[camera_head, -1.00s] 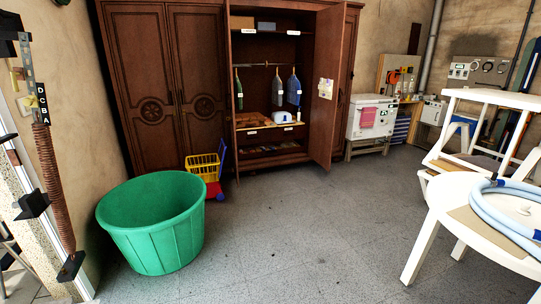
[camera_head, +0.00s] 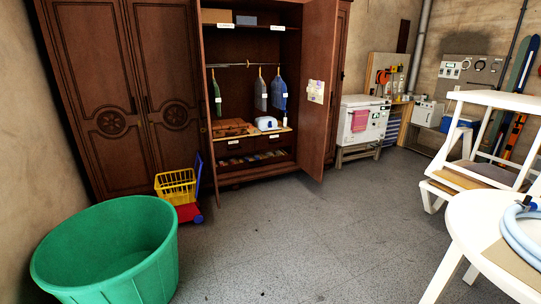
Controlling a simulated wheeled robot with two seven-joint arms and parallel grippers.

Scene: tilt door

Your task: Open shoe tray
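The wooden wardrobe (camera_head: 120,80) stands ahead with its right door (camera_head: 318,90) swung open. Inside, above, hang several garments (camera_head: 278,92) on a rail. A shelf with a pull-out front (camera_head: 233,142) holds a brown case (camera_head: 226,127) and a white-and-blue item (camera_head: 266,123). Below it is a low tray-like shelf (camera_head: 254,160) with several small items in it, perhaps shoes; I cannot tell which part is the shoe tray. Neither of my grippers shows in the head view.
A green tub (camera_head: 110,250) stands at the lower left. A toy cart with a yellow basket (camera_head: 178,190) stands by the wardrobe's open left side. A white table (camera_head: 485,235) and chairs are on the right. The floor (camera_head: 300,235) between is clear.

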